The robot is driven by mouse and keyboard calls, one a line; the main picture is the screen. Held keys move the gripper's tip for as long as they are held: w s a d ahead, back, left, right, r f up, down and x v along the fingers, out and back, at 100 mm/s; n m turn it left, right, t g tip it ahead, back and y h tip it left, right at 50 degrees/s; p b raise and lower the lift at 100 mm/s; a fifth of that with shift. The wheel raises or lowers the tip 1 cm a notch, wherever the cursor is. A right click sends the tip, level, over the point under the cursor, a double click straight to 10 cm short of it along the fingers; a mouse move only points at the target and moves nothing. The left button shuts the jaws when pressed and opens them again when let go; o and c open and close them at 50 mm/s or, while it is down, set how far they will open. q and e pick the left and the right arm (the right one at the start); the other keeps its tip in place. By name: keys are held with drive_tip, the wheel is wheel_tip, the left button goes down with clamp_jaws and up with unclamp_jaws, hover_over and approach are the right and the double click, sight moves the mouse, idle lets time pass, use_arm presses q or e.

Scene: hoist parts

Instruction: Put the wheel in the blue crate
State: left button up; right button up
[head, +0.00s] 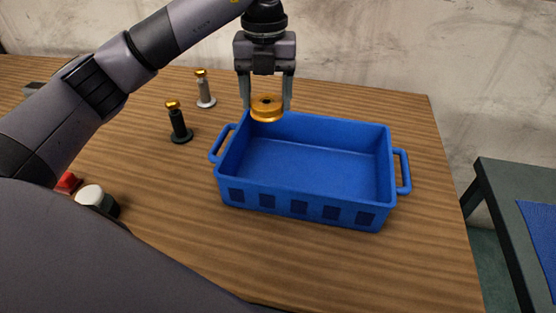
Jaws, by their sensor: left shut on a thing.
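The wheel (267,109) is a small golden disc with a dark hole in its middle. My left gripper (267,103) points down and is shut on the wheel, with one finger on each side of it. It holds the wheel over the back left part of the blue crate (305,209), close to its back rim. The crate is open at the top, has a handle at each end, and its visible floor is empty. My right gripper is not in view.
A black post with a golden top (179,122) and a grey one (204,90) stand left of the crate. A white round part (91,196) and a red part (68,182) lie at the left. A dark table (515,190) stands at the right.

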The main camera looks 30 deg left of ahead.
sight(267, 101)
use_arm(q)
wheel_tip(267, 101, down, 16)
drive_tip(key=shift+r, duration=0.15)
idle(0.3)
drive_tip(key=o, duration=1.5)
drive_tip(key=shift+f, duration=0.2)
drive_tip(key=shift+o, duration=0.2)
wheel_tip(267, 101, up, 12)
drive_tip(key=shift+r+b, duration=0.2)
drive_tip(key=shift+b, duration=0.2)
